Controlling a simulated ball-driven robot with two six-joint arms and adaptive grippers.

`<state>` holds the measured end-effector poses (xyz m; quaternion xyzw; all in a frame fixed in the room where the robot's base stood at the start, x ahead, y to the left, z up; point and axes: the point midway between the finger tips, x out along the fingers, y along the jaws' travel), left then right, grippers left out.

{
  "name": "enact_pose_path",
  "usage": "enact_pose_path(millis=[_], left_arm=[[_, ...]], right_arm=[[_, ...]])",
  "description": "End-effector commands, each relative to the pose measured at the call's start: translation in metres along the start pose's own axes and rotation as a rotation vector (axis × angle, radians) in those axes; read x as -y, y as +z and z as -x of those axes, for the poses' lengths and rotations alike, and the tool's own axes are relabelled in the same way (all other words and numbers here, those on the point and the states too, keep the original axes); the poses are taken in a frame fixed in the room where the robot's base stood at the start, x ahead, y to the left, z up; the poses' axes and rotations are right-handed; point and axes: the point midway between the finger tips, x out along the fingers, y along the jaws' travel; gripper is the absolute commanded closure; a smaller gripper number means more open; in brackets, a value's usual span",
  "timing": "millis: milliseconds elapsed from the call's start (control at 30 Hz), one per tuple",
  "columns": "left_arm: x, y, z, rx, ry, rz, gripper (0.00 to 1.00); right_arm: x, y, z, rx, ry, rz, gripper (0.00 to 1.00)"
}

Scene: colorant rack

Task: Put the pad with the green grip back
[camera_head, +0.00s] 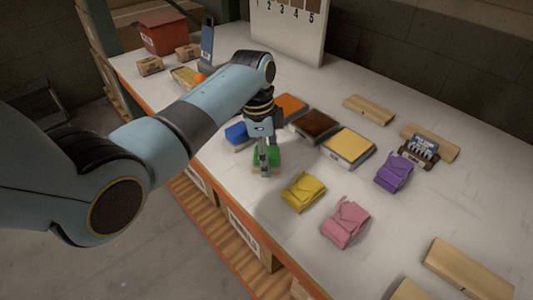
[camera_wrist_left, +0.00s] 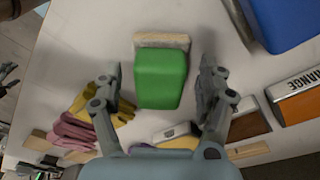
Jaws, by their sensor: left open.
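The pad with the green grip (camera_head: 274,155) lies on the white table near its front edge, partly hidden by my left gripper in the head view. In the left wrist view its green block (camera_wrist_left: 161,82) is clear, with a beige pad edge (camera_wrist_left: 162,41) showing at the far end. My left gripper (camera_head: 264,163) points down at it. In the left wrist view the open fingers (camera_wrist_left: 163,72) stand on either side of the green grip, with a gap on both sides.
Blue (camera_head: 237,134), orange (camera_head: 291,105), brown (camera_head: 313,126) and yellow (camera_head: 348,147) blocks lie close by. A numbered board (camera_head: 290,35) and a red box (camera_head: 163,34) stand behind.

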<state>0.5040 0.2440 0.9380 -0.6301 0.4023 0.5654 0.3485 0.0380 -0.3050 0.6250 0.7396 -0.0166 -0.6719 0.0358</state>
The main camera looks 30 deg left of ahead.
Motion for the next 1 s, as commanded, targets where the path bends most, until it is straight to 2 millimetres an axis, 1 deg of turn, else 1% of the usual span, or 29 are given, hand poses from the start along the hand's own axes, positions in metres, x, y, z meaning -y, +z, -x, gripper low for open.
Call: enact_pose_path(millis=[167, 267, 500, 600, 700, 833, 1000], left_arm=[[0.0, -0.001, 0.005, -0.001, -0.001, 0.0, 0.26], [0.001, -0.001, 0.018, -0.001, -0.004, 0.0, 0.26], [0.002, -0.001, 0.072, -0.001, -0.005, -0.001, 0.26], [0.001, 0.0, 0.092, -0.001, -0.004, -0.001, 0.26], [0.001, 0.0, 0.108, -0.001, -0.003, 0.001, 0.26], [0.001, 0.0, 0.12, 0.0, -0.002, 0.0, 0.26], [0.0, 0.0, 0.123, 0.0, 0.0, 0.0, 0.26]], right_arm=[[0.0, -0.001, 0.001, -0.001, 0.0, 0.0, 0.17], [0.0, -0.001, 0.002, -0.001, 0.0, 0.0, 0.17], [-0.001, -0.002, 0.002, -0.003, 0.0, 0.0, 0.17], [-0.001, -0.002, 0.001, -0.004, 0.001, 0.0, 0.17], [-0.001, -0.002, 0.0, -0.004, 0.001, 0.0, 0.17], [-0.001, -0.002, -0.001, -0.004, 0.001, 0.0, 0.17], [-0.001, -0.002, -0.001, -0.004, 0.001, 0.0, 0.17]])
